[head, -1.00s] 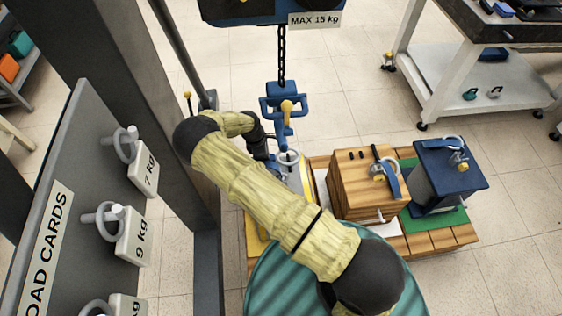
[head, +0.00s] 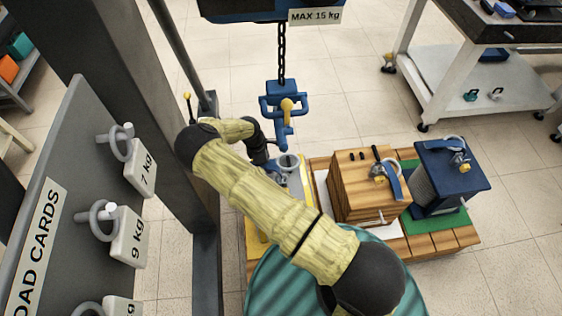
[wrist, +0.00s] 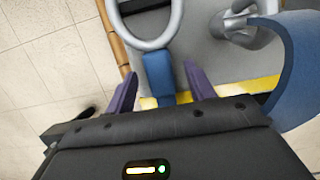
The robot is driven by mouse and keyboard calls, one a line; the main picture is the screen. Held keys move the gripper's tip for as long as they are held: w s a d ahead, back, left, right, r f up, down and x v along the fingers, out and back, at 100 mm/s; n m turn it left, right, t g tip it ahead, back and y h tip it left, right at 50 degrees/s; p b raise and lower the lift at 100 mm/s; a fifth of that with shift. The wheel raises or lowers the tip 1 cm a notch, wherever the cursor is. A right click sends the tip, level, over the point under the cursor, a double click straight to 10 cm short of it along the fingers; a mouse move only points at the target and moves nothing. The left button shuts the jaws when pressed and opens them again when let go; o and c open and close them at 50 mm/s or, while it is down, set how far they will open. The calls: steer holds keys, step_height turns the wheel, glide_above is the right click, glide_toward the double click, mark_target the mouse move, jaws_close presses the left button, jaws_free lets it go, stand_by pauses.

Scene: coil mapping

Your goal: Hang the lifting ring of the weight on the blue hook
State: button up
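The blue hook (head: 284,132) hangs on a chain below the blue hoist, with a yellow knob on its frame. Just below it, a grey weight (head: 293,180) stands at the pallet's left end, partly hidden by my arm. Its pale lifting ring (head: 288,161) is close under the hook; I cannot tell whether they touch. In the wrist view the ring (wrist: 149,42) has a blue tab (wrist: 159,76). My gripper (wrist: 160,74) is open, its purple fingers on either side of the tab with visible gaps. In the head view my gripper is mostly hidden.
A wooden box weight (head: 367,190) and a dark blue weight (head: 448,175) stand on the pallet (head: 455,238) to the right. A grey post (head: 150,130) and a load card board (head: 50,215) are at left. A white cart (head: 480,85) is at back right.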

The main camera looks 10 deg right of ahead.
steer(key=d+p+v, duration=0.2)
steer(key=p+v, duration=0.6)
steer(key=v, duration=0.1)
steer(key=shift+r, duration=0.65)
